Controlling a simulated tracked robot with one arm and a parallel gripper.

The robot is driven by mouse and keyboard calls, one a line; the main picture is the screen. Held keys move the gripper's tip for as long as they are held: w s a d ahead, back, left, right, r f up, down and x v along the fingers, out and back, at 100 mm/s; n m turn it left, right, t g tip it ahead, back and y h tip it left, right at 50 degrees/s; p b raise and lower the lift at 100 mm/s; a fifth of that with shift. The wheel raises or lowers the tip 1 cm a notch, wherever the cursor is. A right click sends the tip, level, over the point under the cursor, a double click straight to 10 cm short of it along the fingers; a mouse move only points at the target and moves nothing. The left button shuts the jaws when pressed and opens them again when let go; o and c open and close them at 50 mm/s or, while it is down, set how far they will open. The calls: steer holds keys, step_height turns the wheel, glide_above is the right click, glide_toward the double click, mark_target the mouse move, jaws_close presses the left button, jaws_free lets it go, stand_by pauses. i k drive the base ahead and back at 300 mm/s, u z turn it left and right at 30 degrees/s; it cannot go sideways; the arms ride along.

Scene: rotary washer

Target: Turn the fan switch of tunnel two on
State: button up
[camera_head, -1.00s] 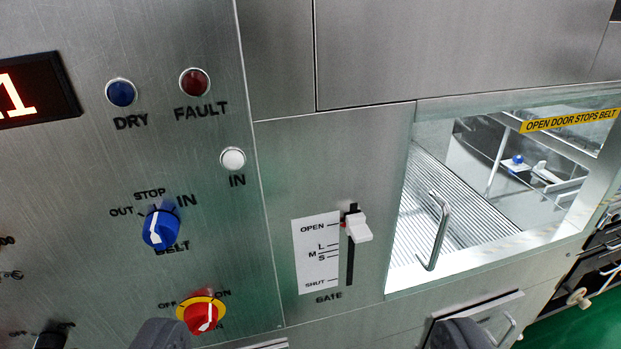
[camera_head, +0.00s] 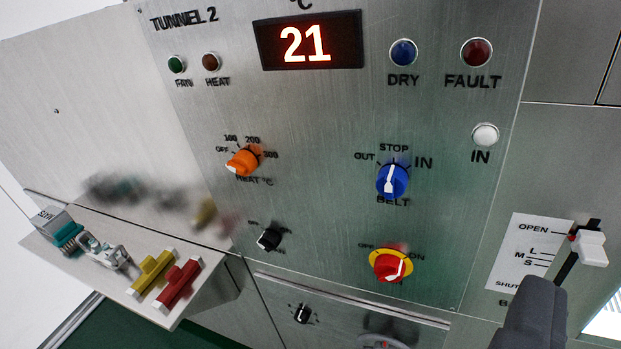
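The Tunnel 2 panel fills the middle of the view. A small black knob (camera_head: 269,238) sits at its lower left, under the orange heat knob (camera_head: 243,162). Its lettering is too small to read surely, so I cannot confirm that it is the fan switch. The fan lamp (camera_head: 177,64) at the upper left is dark green and looks unlit. Only one grey finger of my gripper (camera_head: 530,315) shows, at the lower right, apart from the black knob and holding nothing visible. The other finger is out of view.
The blue belt knob (camera_head: 392,180) and a red knob on a yellow ring (camera_head: 391,265) sit to the right. Another black knob (camera_head: 302,313) is on the panel below. The gate lever (camera_head: 588,246) is at far right.

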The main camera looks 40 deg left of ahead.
mark_target(269, 241)
steer(key=u, duration=0.65)
steer(key=k, duration=0.65)
steer(key=u, duration=0.35)
steer(key=i, duration=0.5)
steer(key=u, duration=0.05)
steer(key=k, duration=0.5)
steer(key=z, duration=0.3)
steer(key=i, duration=0.5)
